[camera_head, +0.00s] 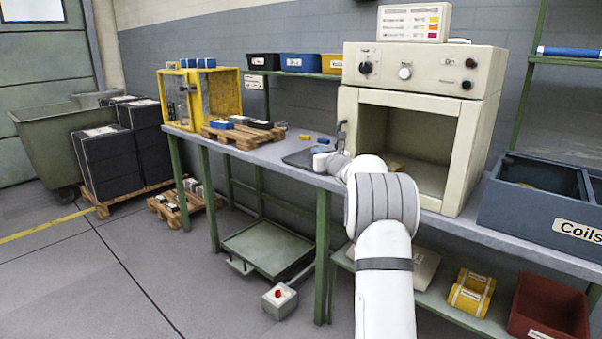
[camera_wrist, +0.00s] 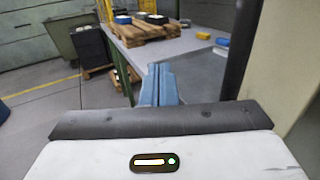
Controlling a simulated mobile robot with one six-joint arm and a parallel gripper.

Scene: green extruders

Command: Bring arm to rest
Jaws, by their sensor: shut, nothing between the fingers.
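My arm (camera_head: 384,280) rises from the bottom of the head view, white with a grey joint, and reaches toward the workbench (camera_head: 270,152). In the wrist view my gripper (camera_wrist: 160,72) shows as two blue-grey fingers side by side, shut with nothing between them. The fingers point out past the bench edge, with floor and a green bench leg beyond them. In the head view the fingers are hidden or too small to make out behind the arm's wrist, which is beside the open cream oven (camera_head: 408,97).
A wooden pallet (camera_head: 243,136) with small blocks and a yellow box frame (camera_head: 228,95) stand on the bench's left. A dark tray (camera_head: 305,157) lies left of my wrist. A blue Coils bin (camera_head: 505,215) is right of the oven.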

